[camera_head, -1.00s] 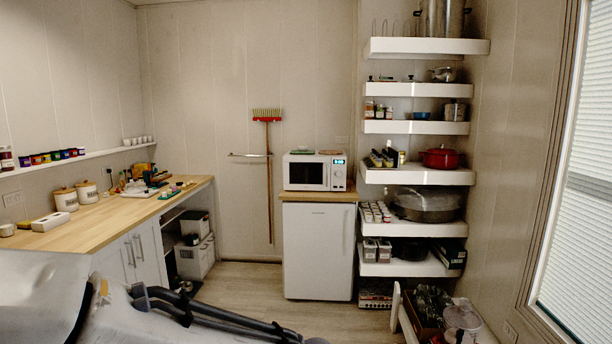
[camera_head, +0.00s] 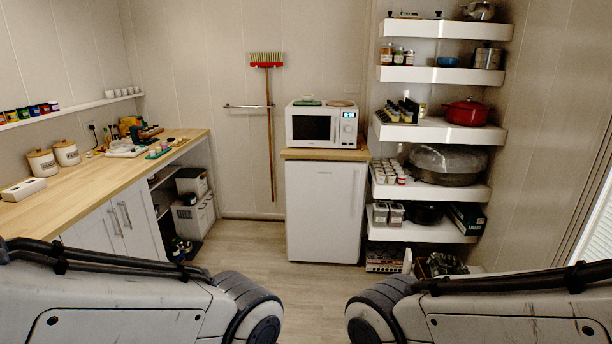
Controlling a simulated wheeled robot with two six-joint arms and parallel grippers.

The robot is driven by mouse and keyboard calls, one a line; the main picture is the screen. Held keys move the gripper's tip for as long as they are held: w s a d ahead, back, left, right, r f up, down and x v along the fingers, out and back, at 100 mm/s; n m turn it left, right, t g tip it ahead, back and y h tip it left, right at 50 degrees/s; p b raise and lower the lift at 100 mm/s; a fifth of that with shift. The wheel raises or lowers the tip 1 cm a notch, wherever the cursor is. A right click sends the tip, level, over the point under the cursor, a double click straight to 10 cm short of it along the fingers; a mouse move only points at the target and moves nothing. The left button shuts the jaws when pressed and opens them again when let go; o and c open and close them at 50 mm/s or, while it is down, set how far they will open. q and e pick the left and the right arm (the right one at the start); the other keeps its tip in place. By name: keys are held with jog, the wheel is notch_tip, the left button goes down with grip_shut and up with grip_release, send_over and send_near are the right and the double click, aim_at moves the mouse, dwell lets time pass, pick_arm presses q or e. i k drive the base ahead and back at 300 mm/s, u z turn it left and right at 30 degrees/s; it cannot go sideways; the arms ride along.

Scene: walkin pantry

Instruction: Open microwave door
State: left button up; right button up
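The white microwave (camera_head: 322,124) stands on a wooden top above a small white fridge, ahead of me against the back wall. Its dark-windowed door (camera_head: 311,128) is shut, and its control panel with a lit blue display (camera_head: 349,115) is on the right side. A green item and a tan round item lie on top of it. My two arms show at the lower left and lower right, well short of the microwave. Neither gripper is in view.
The white fridge (camera_head: 325,211) stands below the microwave. A wooden counter (camera_head: 95,196) runs along the left, and loaded white shelves (camera_head: 443,130) stand at the right. A red broom (camera_head: 267,62) hangs on the back wall. The floor (camera_head: 245,243) between is clear.

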aim_at(305, 128)
jog(key=u, duration=0.45)
jog(key=i, duration=2)
jog(key=z, duration=0.3)
jog(key=i, duration=1.8)
jog(key=z, duration=0.65)
jog(key=i, duration=0.3)
jog(key=z, duration=0.2)
